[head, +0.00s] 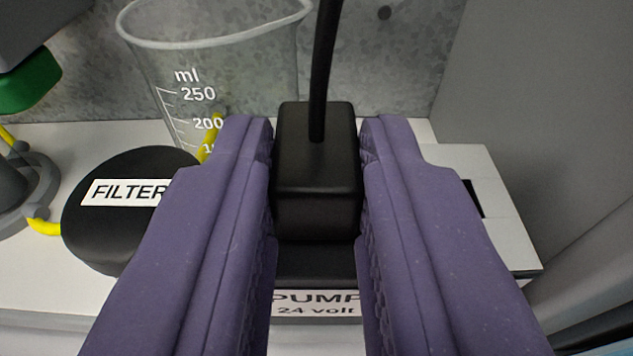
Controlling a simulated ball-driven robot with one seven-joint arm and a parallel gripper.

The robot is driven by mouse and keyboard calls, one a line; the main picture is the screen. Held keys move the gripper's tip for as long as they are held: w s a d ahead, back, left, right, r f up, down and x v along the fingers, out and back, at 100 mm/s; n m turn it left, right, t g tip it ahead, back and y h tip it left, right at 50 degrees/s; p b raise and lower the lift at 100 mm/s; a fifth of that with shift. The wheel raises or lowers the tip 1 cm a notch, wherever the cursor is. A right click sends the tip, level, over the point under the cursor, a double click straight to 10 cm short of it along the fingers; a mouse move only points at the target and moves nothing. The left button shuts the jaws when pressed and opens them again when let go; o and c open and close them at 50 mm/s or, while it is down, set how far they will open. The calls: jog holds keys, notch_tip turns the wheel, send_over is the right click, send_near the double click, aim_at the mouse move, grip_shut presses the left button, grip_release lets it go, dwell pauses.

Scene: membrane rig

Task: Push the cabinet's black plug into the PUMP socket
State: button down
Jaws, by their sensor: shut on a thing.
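The black plug (317,185) is a block with a black cable (326,60) rising from its top. My gripper (317,180) has two purple fingers, shut on the plug from its left and right sides. The plug looks upright. Right below it in the picture is a black part (315,262), above a white label (316,303) reading "PUMP 24 volt". The fingers partly cover the label. The plug hides the socket opening, and I cannot tell whether the plug touches the black part, is in it or is above it.
A black round "FILTER" part (120,225) with a yellow tube stands left of my gripper. A clear measuring beaker (225,70) is behind. A white plate (510,235) with a dark slot is at right, near a grey wall (550,110). A green part (30,82) is at far left.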

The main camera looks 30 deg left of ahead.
jog(key=c, duration=0.9)
grip_release()
jog(key=shift+o, duration=0.2)
jog(key=shift+s, duration=0.1)
jog(key=p+v, duration=0.1)
jog(key=v, duration=0.6)
jog(key=shift+s+d, duration=0.2)
